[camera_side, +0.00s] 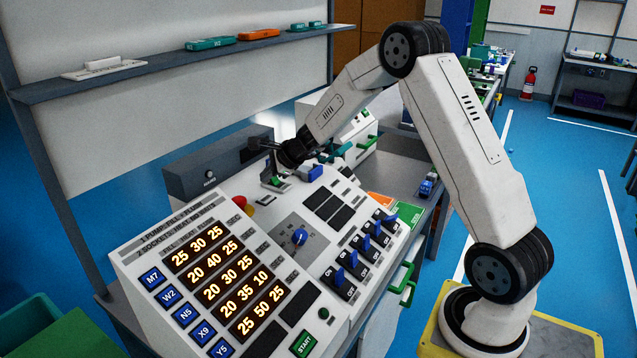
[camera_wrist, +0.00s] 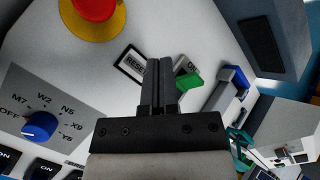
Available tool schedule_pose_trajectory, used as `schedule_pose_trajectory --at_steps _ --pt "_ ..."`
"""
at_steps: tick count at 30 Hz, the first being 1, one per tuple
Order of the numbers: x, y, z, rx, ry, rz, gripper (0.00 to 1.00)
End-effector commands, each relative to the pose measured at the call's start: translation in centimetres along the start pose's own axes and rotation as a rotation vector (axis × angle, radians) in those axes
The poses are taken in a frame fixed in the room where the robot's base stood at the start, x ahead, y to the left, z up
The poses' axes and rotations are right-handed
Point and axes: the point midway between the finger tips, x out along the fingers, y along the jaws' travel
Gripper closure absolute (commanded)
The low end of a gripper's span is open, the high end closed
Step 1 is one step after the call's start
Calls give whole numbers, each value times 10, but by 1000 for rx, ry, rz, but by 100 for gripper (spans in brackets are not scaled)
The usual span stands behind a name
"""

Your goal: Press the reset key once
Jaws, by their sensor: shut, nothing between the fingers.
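In the wrist view, my gripper (camera_wrist: 161,64) is shut and empty, its fingertips over a small plate on the white sloped panel. A label reading RESET (camera_wrist: 132,65) shows just left of the fingers. A green key (camera_wrist: 190,80) shows just right of them, beside dark lettering that is partly covered. The fingers hide the middle of the plate. In the side view, my gripper (camera_side: 271,166) points down at the panel's upper part, close above the green key (camera_side: 276,181). I cannot tell whether the fingertips touch it.
A red mushroom button (camera_side: 239,201) on a yellow ring stands near the plate, also in the wrist view (camera_wrist: 95,8). A blue rotary knob (camera_side: 300,236) and several blue switches lie lower on the panel. A grey box (camera_side: 205,170) stands behind. A shelf (camera_side: 180,63) runs above.

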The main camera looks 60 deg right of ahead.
Motion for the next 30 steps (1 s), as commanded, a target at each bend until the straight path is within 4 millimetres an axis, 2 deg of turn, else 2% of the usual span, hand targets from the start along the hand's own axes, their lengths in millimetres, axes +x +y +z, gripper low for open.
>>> schedule_pose_trajectory --at_steps 12,30 --pt "23 17 -16 1 0 0 100" --pt "25 18 -18 -1 0 0 100"
